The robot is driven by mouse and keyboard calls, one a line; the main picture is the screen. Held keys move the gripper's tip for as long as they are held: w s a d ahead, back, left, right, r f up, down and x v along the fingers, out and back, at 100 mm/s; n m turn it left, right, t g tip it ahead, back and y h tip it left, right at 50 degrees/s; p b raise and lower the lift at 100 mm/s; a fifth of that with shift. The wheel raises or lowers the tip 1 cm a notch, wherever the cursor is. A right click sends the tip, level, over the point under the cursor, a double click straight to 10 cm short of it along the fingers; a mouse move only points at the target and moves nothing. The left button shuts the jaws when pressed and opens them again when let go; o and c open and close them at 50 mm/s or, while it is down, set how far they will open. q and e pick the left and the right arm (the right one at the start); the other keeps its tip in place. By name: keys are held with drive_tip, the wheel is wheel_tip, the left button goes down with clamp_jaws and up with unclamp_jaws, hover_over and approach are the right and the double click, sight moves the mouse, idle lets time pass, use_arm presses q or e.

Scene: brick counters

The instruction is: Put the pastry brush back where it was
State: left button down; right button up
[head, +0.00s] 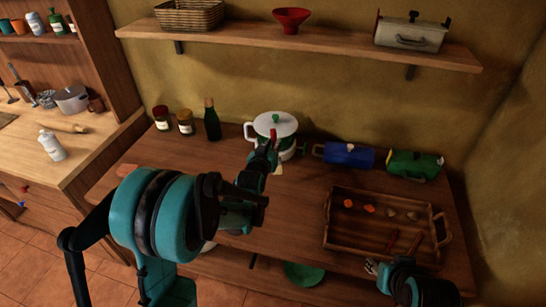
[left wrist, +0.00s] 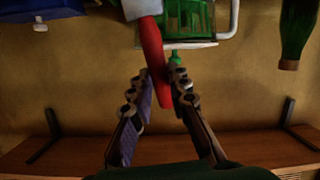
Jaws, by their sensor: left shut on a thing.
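The pastry brush has a red handle (left wrist: 152,55) and a pale head (left wrist: 140,8), seen in the left wrist view. My left gripper (left wrist: 160,85) is shut on the red handle, with the pale head beyond the fingers. In the head view, my left gripper (head: 266,155) holds the brush above the counter, in front of the white pot with a green knob (head: 275,123). The red handle end (head: 273,132) points up and the pale head (head: 278,169) is low. My right gripper (head: 371,267) is near the front of the wooden tray (head: 345,246); its jaw opening is unclear.
The tray holds several small orange and brown items and reddish sticks. A blue canister (head: 349,156) and a green one (head: 415,166) lie behind it. A dark bottle (head: 212,121) and two jars (head: 185,121) stand at the back left. A shelf (head: 300,45) hangs above.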

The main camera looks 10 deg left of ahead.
use_arm(q)
wheel_tip(320, 180, down, 4)
drive_tip(key=shift+w+f+b, duration=0.15)
drive_tip(key=shift+f+b, duration=0.05)
drive_tip(key=shift+b, duration=0.8)
drive_tip(key=shift+a+r, duration=0.1)
drive_tip(key=shift+f, duration=0.2)
drive_tip(key=c, duration=1.5)
unclamp_jaws()
drive_tip(key=shift+o, duration=0.2)
drive_tip(key=shift+r, duration=0.1)
